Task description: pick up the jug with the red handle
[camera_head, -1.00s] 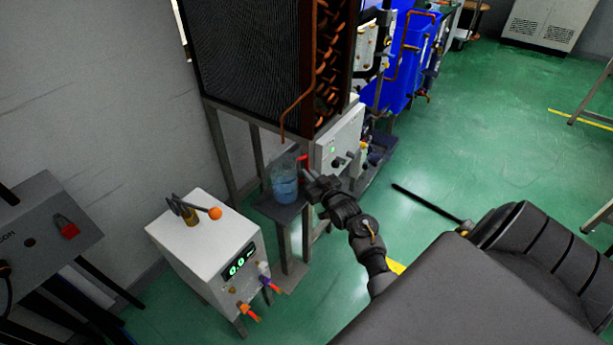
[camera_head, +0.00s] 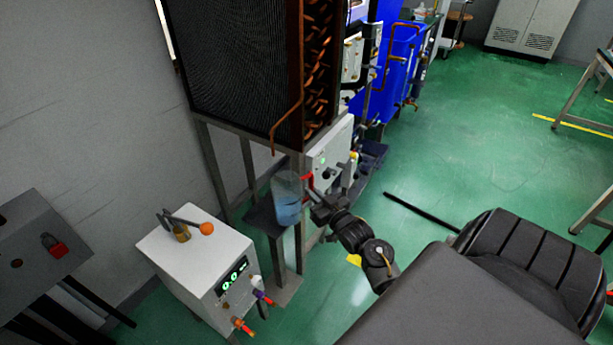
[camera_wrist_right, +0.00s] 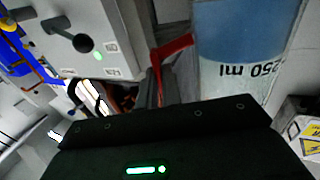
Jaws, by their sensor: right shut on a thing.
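The jug (camera_head: 288,203) is a clear beaker with blue liquid and a red handle (camera_head: 307,182). It appears close above the front edge of a small dark shelf (camera_head: 260,218); I cannot tell if its base touches. My right gripper (camera_head: 318,204) is at its right side, shut on the red handle. In the right wrist view the jug (camera_wrist_right: 240,60) shows large with an upside-down "250 ml" mark, and the red handle (camera_wrist_right: 172,46) runs down between the fingers, whose tips are partly hidden. My left gripper is not in view.
A white box with a green display (camera_head: 205,265) stands left of the shelf. A tall finned unit with copper pipes (camera_head: 245,70) rises behind, with a white control box (camera_head: 330,152) beside the jug. Open green floor (camera_head: 450,150) lies to the right.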

